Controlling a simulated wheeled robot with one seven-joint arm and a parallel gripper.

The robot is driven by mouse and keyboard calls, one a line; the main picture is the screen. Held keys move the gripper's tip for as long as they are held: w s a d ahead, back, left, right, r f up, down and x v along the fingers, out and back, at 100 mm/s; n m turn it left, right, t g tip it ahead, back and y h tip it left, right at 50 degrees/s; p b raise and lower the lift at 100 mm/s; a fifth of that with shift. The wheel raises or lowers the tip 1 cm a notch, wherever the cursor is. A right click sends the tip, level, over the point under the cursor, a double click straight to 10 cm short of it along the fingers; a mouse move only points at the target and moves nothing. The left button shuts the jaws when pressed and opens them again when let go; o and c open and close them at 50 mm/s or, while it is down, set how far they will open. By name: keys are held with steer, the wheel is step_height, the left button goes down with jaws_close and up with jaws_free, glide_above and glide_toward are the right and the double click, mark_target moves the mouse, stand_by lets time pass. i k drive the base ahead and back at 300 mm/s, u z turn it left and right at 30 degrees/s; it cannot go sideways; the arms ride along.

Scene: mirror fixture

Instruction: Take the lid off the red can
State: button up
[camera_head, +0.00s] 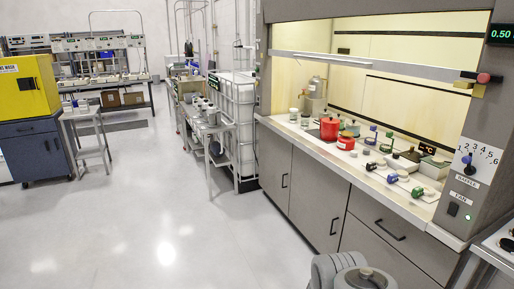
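Two red containers stand close together on the fume hood's worktop, right of centre. The rear one (329,128) is taller and looks like a can. The front one (346,142) is shorter, with a pale label and a small dark piece on top. They are too small to tell how a lid sits on either. My gripper is not in view; only rounded grey parts, apparently of my arm, show at the bottom edge.
The fume hood worktop (308,138) also holds pale jars at its left and several small coloured items at its right. The raised glass sash (372,66) crosses above. Grey cabinets (318,200) stand below. The floor (140,225) to the left is clear.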

mark_target(330, 120)
steer(key=z, duration=0.1)
steer(key=i, duration=4.15)
steer(key=z, duration=0.15)
